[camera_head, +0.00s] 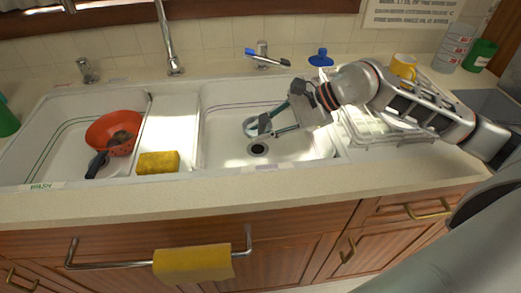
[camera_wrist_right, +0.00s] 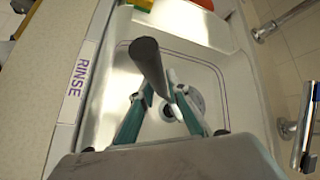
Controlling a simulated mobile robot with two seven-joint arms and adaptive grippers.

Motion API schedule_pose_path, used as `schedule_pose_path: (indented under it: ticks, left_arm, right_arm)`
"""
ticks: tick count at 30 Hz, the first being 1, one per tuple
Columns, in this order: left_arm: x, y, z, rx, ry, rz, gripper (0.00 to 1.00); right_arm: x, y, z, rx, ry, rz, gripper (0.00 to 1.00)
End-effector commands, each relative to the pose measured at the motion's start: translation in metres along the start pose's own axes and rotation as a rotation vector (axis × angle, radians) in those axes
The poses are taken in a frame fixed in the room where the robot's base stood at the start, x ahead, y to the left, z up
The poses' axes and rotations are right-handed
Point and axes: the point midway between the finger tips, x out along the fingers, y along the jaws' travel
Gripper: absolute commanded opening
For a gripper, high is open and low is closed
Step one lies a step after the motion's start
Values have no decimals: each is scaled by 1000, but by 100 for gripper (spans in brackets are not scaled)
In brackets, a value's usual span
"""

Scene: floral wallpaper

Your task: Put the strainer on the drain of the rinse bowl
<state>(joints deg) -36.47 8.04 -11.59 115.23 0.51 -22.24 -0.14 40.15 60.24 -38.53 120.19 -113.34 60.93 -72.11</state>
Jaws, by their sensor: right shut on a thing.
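My right gripper (camera_head: 270,125) is shut on that dark handle, inside the rinse bowl (camera_head: 222,105). In the right wrist view the handle (camera_wrist_right: 150,65) stands between the fingertips (camera_wrist_right: 163,100); a pale round edge (camera_wrist_right: 196,101) shows behind the right finger.
The left bowl holds a red colander (camera_head: 117,124) and a dark-handled utensil (camera_head: 96,165). A yellow sponge (camera_head: 158,162) lies on the divider's front. A rack (camera_head: 385,130) and yellow mug (camera_head: 403,66) are at right.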

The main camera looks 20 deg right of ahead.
Motion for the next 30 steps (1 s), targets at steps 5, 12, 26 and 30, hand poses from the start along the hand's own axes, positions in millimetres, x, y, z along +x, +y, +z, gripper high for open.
schedule_pose_path:
  ticks: [5,12,26,30]
  left_arm:
    - [3,-3,-3,4,7,-5,26]
    - [5,-6,-5,6,12,-9,26]
    - [4,-4,-1,7,6,-8,26]
    - [3,-2,4,6,-3,-5,26]
  right_arm:
    - [16,13,-16,1,0,0,0]
    - [26,20,-25,0,-1,0,0]
    - [45,36,-45,-2,0,-2,0]
    - [47,37,-47,-1,0,-1,0]
